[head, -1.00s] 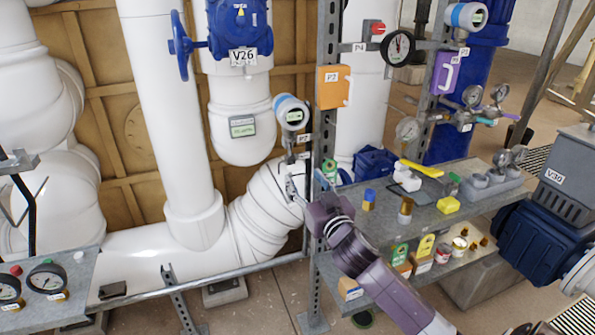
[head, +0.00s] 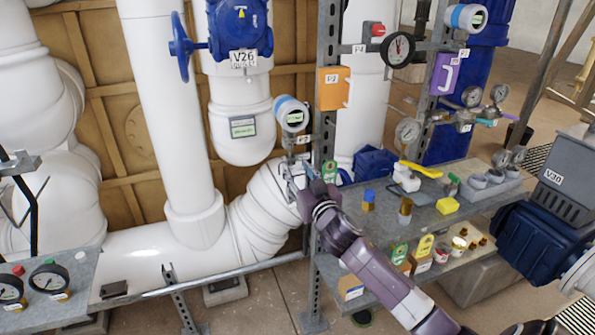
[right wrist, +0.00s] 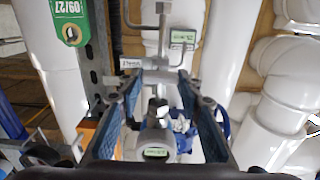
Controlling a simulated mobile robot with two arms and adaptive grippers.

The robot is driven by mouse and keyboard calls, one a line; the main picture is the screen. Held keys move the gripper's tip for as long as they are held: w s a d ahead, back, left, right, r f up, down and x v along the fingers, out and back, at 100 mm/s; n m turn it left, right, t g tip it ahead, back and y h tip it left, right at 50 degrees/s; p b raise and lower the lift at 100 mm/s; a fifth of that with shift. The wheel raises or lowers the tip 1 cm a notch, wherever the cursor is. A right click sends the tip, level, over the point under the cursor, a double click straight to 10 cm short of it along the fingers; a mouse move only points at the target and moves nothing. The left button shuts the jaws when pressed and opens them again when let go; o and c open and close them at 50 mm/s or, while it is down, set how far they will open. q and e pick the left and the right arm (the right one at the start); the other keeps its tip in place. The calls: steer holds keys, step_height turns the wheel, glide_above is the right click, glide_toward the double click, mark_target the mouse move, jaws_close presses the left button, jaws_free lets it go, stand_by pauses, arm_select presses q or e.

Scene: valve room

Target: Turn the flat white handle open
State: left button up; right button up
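My right gripper (head: 290,172) is at the white pipe elbow, below the round white-and-blue transmitter (head: 291,112). In the right wrist view the gripper (right wrist: 160,80) is open, its two blue-padded fingers apart on either side of a slim metal stem. The transmitter (right wrist: 157,145) shows beyond the stem. A pale T-shaped metal piece (right wrist: 160,28) stands above the fingertips. I cannot tell for sure which pale part here is the flat white handle, and contact with the fingers is not clear.
A perforated steel post (head: 326,130) stands close to the right of my gripper. A grey shelf (head: 455,215) with bottles and small parts is to the right. An orange box (head: 334,88) hangs on the post. A gauge panel (head: 55,290) is at lower left.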

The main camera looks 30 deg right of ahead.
steer(key=c, duration=0.4)
steer(key=shift+n, duration=0.4)
steer(key=n+p, duration=0.1)
steer(key=n, duration=0.1)
steer(key=shift+r+n, duration=0.1)
steer(key=shift+n, duration=0.3)
steer(key=n+p, duration=0.1)
steer(key=n, duration=0.3)
steer(key=shift+a+p, duration=0.15)
steer(key=shift+p, duration=0.15)
steer(key=n+p, duration=0.1)
steer(key=n, duration=0.5)
steer(key=shift+a+f+n+p, duration=0.15)
steer(key=shift+n+p, duration=0.15)
steer(key=shift+n, duration=0.8)
steer(key=shift+d+f+n+p, duration=0.1)
steer(key=shift+n+p, duration=0.2)
steer(key=shift+n, duration=0.8)
